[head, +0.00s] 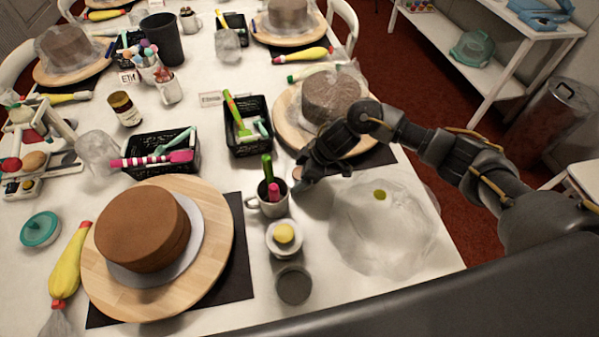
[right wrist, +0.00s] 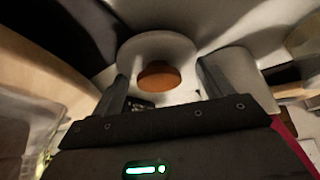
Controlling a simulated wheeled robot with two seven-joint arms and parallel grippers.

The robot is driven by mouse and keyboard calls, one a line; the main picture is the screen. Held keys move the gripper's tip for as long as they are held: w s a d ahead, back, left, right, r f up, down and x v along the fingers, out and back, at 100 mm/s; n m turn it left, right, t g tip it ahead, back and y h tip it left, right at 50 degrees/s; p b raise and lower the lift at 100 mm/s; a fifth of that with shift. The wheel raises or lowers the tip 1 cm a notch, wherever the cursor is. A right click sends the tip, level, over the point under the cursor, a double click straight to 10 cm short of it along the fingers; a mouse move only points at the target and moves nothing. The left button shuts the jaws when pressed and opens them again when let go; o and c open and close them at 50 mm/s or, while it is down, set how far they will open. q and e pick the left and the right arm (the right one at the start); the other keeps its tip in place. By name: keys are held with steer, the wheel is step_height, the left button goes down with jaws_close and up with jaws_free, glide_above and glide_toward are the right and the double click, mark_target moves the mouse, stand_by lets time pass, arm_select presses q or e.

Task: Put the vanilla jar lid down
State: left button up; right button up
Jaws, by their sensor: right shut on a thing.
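My right gripper (head: 300,184) is low over the table, just right of the grey mug and near the back right turntable. It is shut on the vanilla jar lid (right wrist: 160,76), which shows between the fingertips in the right wrist view as a brown-orange round with a pale ring around it. In the head view only a small tan bit of the lid (head: 297,172) shows beside the fingers. I cannot tell whether the lid touches the table. A brown jar with a pale label (head: 122,110) stands far off at the left. My left gripper is not in view.
The grey mug (head: 272,207) holding green and pink tools is close beside the gripper. A small white pot with a yellow top (head: 284,238) and a dark round piece (head: 294,286) stand nearer. A crumpled clear plastic sheet (head: 385,232) covers the table at right. A black basket (head: 245,146) is behind.

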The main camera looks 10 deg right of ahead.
stand_by(0.3)
steer(key=shift+f, duration=0.2)
steer(key=o, duration=0.9)
steer(key=shift+o, duration=0.2)
steer(key=shift+d+r, duration=0.1)
steer(key=shift+r, duration=0.4)
steer(key=v, duration=1.1)
steer(key=shift+r+p, duration=0.25)
steer(key=shift+p, duration=0.05)
steer(key=shift+s+d, duration=0.1)
steer(key=shift+d, duration=0.05)
